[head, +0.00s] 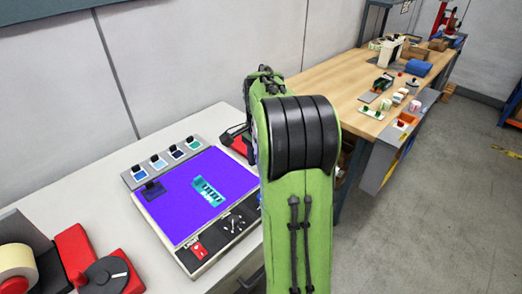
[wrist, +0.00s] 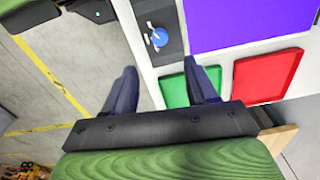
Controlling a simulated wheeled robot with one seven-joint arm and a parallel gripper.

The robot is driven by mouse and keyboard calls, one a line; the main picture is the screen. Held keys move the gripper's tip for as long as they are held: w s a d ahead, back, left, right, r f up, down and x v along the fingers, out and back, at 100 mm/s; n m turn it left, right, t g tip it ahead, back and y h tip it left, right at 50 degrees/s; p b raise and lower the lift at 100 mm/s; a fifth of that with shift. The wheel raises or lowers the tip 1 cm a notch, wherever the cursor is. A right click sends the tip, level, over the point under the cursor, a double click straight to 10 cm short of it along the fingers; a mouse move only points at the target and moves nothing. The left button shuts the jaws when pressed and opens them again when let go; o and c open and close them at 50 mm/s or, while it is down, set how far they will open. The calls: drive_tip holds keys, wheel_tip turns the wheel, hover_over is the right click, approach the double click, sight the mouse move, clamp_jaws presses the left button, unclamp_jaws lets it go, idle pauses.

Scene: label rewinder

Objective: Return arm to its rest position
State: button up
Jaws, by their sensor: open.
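My gripper (wrist: 165,82) shows in the wrist view with its two dark fingers spread apart and nothing between them. Its fingers point toward a grey panel with a blue knob (wrist: 159,37), a green tray (wrist: 192,86) and the floor. I cannot tell how far they are from these. In the head view my green arm fills the middle and hides my gripper. A red and black device with a cream roll (head: 14,262), perhaps the label rewinder, stands at the lower left.
A panel with a purple face (head: 185,185) lies on the white bench (head: 85,180), partly behind my arm. A wooden workbench (head: 325,80) with several items stands behind to the right. A red tray (wrist: 266,76) is beside the green one. Floor (head: 440,220) at right is clear.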

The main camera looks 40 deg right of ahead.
wheel_tip(320, 180, up, 3)
drive_tip(key=shift+r, duration=0.1)
idle(0.5)
drive_tip(key=s+a+r+n+t, duration=0.1)
drive_tip(key=s+a+r+n, duration=0.1)
drive_tip(key=a+r+n, duration=0.45)
drive_tip(key=s+a+f+n+t, duration=0.1)
drive_tip(key=s+a+n+t, duration=0.1)
drive_tip(key=s+a+n, duration=0.4)
drive_tip(key=s+a+f+n+t, duration=0.2)
drive_tip(key=s+a+n, duration=0.4)
drive_tip(key=a, duration=0.4)
drive_tip(key=shift+s+a+f+t, duration=0.2)
drive_tip(key=shift+s+f+t, duration=0.1)
drive_tip(key=shift+s, duration=0.55)
